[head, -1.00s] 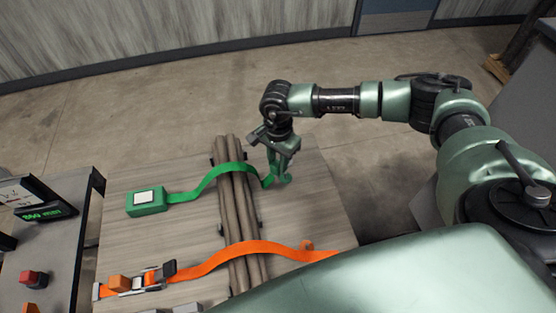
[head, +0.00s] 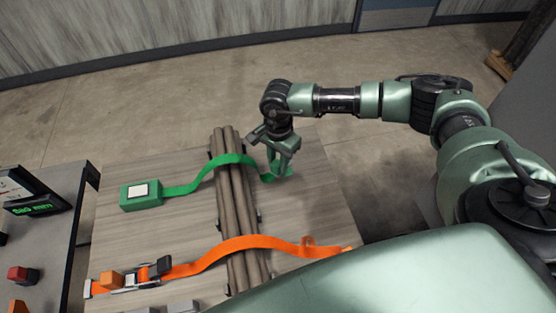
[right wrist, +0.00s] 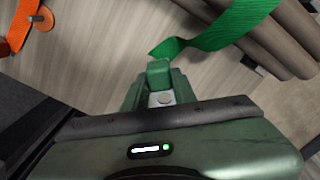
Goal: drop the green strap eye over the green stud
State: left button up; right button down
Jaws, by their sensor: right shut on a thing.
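The green strap (head: 225,161) runs from a green box (head: 141,194) on the left, over a bundle of brown bars, to my right gripper (head: 277,174). That gripper is low over the board, right of the bars, and shut on the strap's end, the green strap eye. The eye is mostly hidden by the fingers. In the right wrist view the strap (right wrist: 215,32) narrows towards the green fingers of the gripper (right wrist: 158,72). I cannot make out the green stud; the gripper may hide it. My left gripper is not in view.
The bar bundle (head: 236,205) lies across the wooden board (head: 175,228). An orange strap (head: 205,260) crosses it nearer me, with an orange stud (head: 307,241) by its right end. A side table with a display (head: 38,207) stands at left.

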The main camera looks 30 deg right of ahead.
jog(key=shift+f+b, duration=2.15)
jog(key=shift+f, duration=0.2)
jog(key=c, duration=1.1)
grip_release()
jog(key=shift+o, duration=0.2)
notch_tip(320, 180, up, 8)
jog(key=shift+f+b, duration=0.1)
jog(key=shift+b, duration=0.75)
